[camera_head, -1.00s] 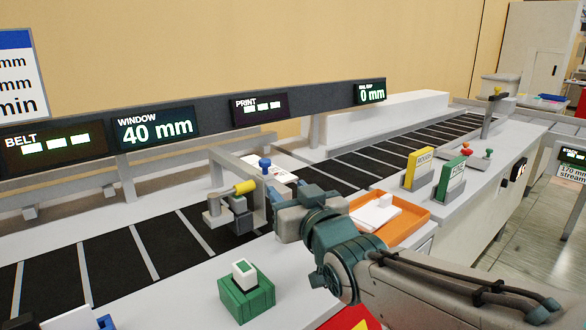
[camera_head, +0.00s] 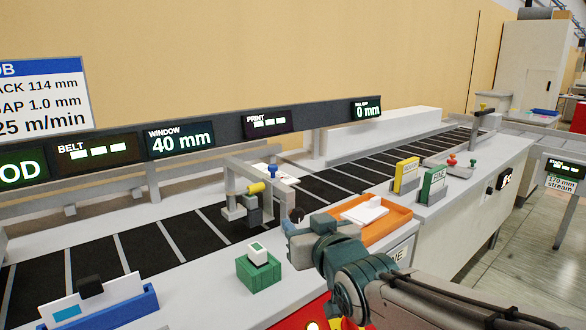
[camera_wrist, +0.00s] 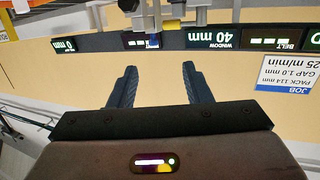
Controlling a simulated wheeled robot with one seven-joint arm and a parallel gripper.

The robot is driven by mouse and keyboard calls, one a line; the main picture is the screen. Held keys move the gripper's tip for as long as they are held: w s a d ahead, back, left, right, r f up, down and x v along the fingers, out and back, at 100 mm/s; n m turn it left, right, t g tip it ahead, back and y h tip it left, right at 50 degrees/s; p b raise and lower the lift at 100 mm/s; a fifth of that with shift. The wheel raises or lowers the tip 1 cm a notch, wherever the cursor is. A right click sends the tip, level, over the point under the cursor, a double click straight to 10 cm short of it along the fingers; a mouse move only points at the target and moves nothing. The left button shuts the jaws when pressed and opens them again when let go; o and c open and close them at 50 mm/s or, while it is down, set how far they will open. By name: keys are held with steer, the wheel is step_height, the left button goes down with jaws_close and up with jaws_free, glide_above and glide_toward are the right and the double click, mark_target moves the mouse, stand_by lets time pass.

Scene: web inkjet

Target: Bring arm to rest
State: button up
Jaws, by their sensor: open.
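My gripper (camera_wrist: 158,88) is open in the wrist view, with its two dark fingers apart and nothing between them. In the head view my arm reaches in from the lower right. Its wrist hangs beside the orange tray (camera_head: 398,221) and in front of the belt (camera_head: 165,243); the fingers are hard to make out there. The wrist view is upside down and shows the display rail and the tan wall beyond the fingers.
A green block with a white top (camera_head: 258,270) stands left of my arm. A blue holder (camera_head: 112,308) is at the lower left. A print-head bracket (camera_head: 232,190) spans the belt. Yellow (camera_head: 406,176) and green (camera_head: 432,185) cards stand behind the tray.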

steer(key=s+d+m+g+h+p, duration=0.2)
steer(key=s+d+g+p, duration=0.4)
steer(key=s+p, duration=0.2)
steer(key=s+d+m+g+h+p, duration=0.2)
steer(key=s+d+g+p, duration=0.4)
steer(key=s+p, duration=0.3)
steer(key=shift+s+d+r+h+p, duration=0.2)
steer(key=shift+d+r+h+p, duration=0.35)
steer(key=shift+h, duration=0.25)
steer(key=shift+a+f, duration=0.1)
steer(key=shift+f, duration=0.05)
